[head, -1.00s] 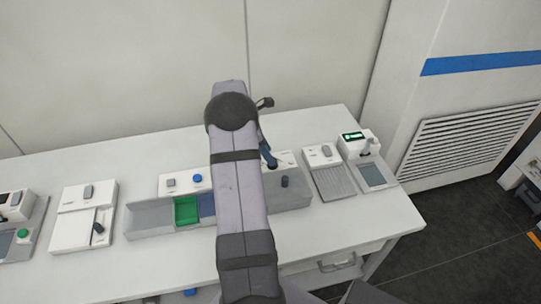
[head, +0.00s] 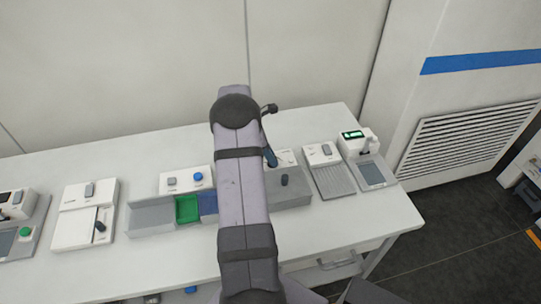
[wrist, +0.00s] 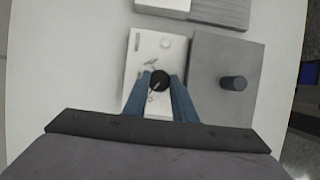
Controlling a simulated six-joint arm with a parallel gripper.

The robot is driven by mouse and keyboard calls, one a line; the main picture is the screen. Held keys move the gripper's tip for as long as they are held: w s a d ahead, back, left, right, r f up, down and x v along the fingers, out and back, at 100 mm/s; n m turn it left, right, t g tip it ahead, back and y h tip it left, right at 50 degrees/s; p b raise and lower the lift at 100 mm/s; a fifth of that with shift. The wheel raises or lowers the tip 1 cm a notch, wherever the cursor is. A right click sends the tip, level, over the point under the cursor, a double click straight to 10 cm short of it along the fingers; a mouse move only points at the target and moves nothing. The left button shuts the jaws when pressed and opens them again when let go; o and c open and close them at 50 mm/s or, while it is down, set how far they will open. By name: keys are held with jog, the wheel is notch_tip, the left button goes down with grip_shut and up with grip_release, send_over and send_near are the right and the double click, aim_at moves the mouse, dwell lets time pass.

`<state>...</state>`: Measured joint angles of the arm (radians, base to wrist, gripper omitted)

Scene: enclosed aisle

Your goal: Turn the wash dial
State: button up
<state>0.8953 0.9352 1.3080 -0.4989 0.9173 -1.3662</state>
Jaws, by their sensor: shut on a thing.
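The wash dial is a dark round knob (wrist: 159,80) on a white panel (wrist: 140,62) in the wrist view. My gripper (wrist: 160,84) has its two blue fingers on either side of the dial and is shut on it. In the head view my gripper (head: 270,158) shows as a small blue tip at the white panel (head: 287,157), and my arm covers part of the panel. The dial itself is hidden in the head view.
A grey block with a dark upright peg (head: 284,180) stands beside the panel; the peg also shows in the wrist view (wrist: 233,83). Left are a tray with a green compartment (head: 187,209) and a box with a blue button (head: 198,176). Right stands a device with a green display (head: 353,134).

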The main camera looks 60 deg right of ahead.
jog(key=m+y, duration=0.1)
jog(key=m, duration=0.1)
jog(key=m+g, duration=0.1)
jog(key=m, duration=0.2)
jog(key=shift+w+d+y, duration=0.15)
jog(key=shift+y, duration=0.25)
jog(key=shift+d+m+y+b, duration=0.1)
jog(key=shift+m+y+b, duration=0.4)
jog(key=shift+m, duration=1.3)
jog(key=o, duration=1)
jog(key=shift+o, duration=0.2)
jog(key=shift+r, duration=0.1)
notch_tip(320, 180, up, 10)
